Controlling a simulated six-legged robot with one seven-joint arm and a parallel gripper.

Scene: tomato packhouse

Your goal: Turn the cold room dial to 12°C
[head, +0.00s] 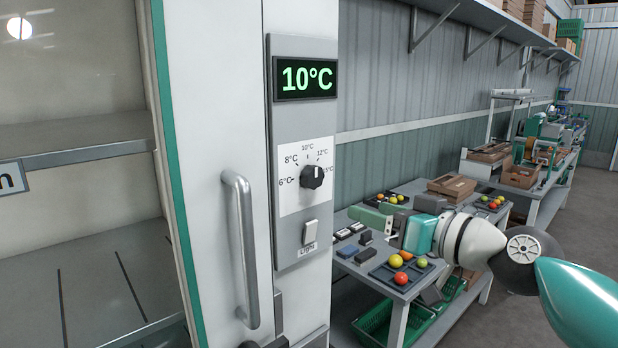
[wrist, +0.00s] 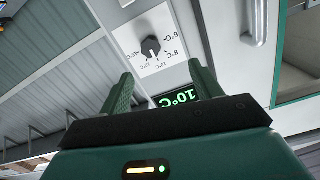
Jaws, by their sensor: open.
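The cold room dial (head: 312,176) is a black knob on a white scale plate on the grey control panel. Its pointer is up near the 10°C mark; the 12°C mark is just to the right. The display (head: 305,79) above reads 10°C. My gripper (head: 368,210) is right of and below the dial in the head view, apart from it, with its fingers towards the panel. In the wrist view the picture is upside down; the dial (wrist: 151,47) shows beyond the two spread green fingers, and nothing is between them. My gripper is open and empty.
A light switch (head: 310,231) is below the dial. A vertical door handle (head: 242,250) sticks out left of the panel. A table (head: 398,297) with trays of tomatoes stands under my arm on the right. Shelves (head: 75,143) show behind the glass at left.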

